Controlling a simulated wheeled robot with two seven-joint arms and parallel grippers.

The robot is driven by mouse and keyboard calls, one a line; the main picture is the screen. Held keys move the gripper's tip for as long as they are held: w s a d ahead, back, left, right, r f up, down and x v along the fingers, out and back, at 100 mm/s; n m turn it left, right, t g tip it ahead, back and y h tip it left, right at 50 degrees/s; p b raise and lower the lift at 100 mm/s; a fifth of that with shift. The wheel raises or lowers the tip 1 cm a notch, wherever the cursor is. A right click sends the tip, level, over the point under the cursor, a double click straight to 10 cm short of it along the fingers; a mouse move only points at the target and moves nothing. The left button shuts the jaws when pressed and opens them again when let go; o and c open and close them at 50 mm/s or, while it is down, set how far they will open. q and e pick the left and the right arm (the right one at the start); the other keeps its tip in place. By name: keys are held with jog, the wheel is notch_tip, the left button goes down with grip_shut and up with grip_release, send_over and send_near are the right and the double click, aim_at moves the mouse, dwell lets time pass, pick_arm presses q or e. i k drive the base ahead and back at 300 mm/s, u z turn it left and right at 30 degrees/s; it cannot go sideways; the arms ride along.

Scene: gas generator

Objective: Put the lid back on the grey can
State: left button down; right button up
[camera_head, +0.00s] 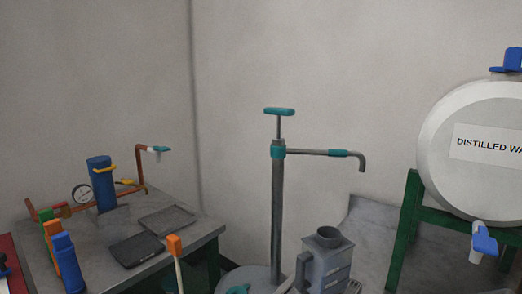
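A grey can (334,262) with flat sides stands at the bottom centre-right. Its round neck (328,235) on top is uncovered and shows a dark opening. A dark grey handle-like part (304,267) is at its left side. The can's lower part is cut off by the bottom edge. I cannot make out a lid for it in this view. Neither of my grippers can be made out.
A pump (278,190) with a teal handle and spout rises left of the can. A green stand (408,220) carries a white distilled-water tank (470,185) at right. A grey table (200,232) at left holds trays, a blue cylinder and a gauge.

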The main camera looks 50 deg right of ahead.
aim_at(324, 264)
jog(key=u, duration=1.2)
jog(key=i, duration=0.8)
jog(key=z, duration=3.75)
